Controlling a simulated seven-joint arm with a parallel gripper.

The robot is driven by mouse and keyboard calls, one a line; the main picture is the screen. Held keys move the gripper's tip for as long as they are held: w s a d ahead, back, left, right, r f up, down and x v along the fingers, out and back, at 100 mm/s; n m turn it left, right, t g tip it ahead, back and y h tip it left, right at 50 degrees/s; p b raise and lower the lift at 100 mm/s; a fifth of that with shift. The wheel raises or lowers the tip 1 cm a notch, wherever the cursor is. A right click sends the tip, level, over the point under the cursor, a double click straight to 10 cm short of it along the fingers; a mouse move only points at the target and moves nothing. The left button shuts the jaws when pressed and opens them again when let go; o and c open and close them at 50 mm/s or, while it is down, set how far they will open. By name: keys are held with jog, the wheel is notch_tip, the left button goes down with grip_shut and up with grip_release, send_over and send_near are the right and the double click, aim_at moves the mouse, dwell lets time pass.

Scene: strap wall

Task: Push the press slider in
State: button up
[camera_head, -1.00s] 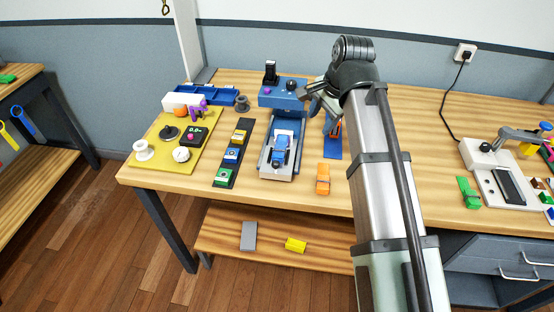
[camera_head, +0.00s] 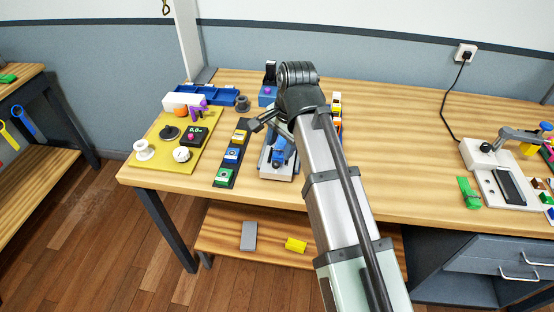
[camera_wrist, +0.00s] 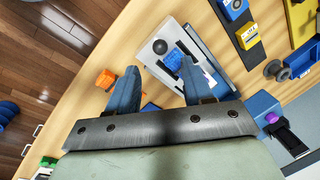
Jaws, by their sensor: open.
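The press slider is a light grey tray (camera_head: 277,175) at the front of the blue press (camera_head: 267,96); my arm covers much of both in the head view. In the wrist view the tray (camera_wrist: 214,45) carries a blue toy part (camera_wrist: 173,60) and a black round knob (camera_wrist: 160,46). The blue press body (camera_wrist: 262,105) shows at the right with a purple button. My gripper (camera_wrist: 160,66) is open and empty, its fingertips apart, with the right fingertip overlapping the tray in the picture. Whether it touches cannot be told. In the head view the gripper (camera_head: 262,122) is left of my wrist.
A dark strip with coloured switches (camera_head: 231,155) lies just left of the press, beside a yellow board (camera_head: 168,150). An orange block (camera_wrist: 105,79) lies on the table near the left finger.

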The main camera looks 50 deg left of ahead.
aim_at(276, 162)
jog(key=shift+s+a+f, duration=0.1)
jog(key=shift+a+f, duration=0.15)
jog(key=shift+f, duration=0.95)
jog(key=shift+a+f, duration=0.2)
jog(key=shift+f, duration=1.05)
jog(key=shift+s+a+f, duration=0.1)
jog(key=shift+a+f, duration=0.15)
jog(key=shift+f, duration=0.95)
jog(key=shift+c, duration=0.2)
grip_shut()
